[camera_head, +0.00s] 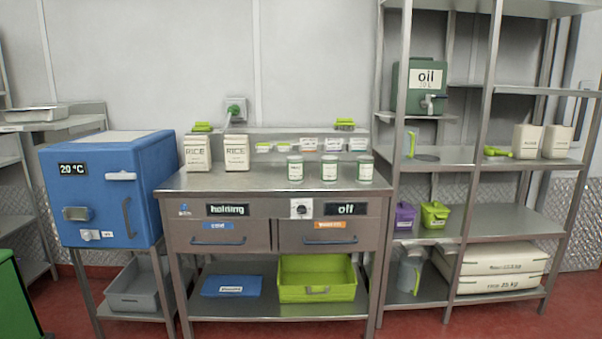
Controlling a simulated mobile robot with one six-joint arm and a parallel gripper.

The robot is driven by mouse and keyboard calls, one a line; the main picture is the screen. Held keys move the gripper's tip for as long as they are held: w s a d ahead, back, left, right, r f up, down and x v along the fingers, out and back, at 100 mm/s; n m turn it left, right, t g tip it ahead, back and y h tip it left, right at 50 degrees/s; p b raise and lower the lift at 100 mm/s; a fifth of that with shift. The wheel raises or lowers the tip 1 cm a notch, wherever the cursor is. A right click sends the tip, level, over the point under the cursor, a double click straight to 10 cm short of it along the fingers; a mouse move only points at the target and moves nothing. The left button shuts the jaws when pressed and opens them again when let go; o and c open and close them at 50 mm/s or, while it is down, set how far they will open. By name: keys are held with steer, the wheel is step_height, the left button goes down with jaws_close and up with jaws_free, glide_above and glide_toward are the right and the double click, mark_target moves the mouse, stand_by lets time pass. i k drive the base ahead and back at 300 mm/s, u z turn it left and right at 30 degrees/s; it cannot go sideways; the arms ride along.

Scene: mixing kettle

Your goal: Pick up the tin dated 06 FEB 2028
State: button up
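Three similar pale tins with green bands stand upright in a row on the right part of the steel counter (250,181). They are the left tin (295,169), the middle tin (329,169) and the right tin (365,169). Each has a label, but the print is too small to read, so I cannot tell which is dated 06 FEB 2028. My gripper is not in view.
Two rice bags (236,153) stand at the counter's left. Small labelled containers (309,144) sit behind the tins. A blue 20 °C box (105,190) is left of the counter, a steel shelf rack (437,155) right. The counter front is clear.

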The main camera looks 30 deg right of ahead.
mark_target(329, 163)
steer(key=u, duration=0.15)
steer(key=i, duration=1)
steer(key=u, duration=0.1)
steer(key=k, duration=0.95)
steer(key=z, duration=0.15)
steer(key=i, duration=0.65)
steer(key=u, duration=0.05)
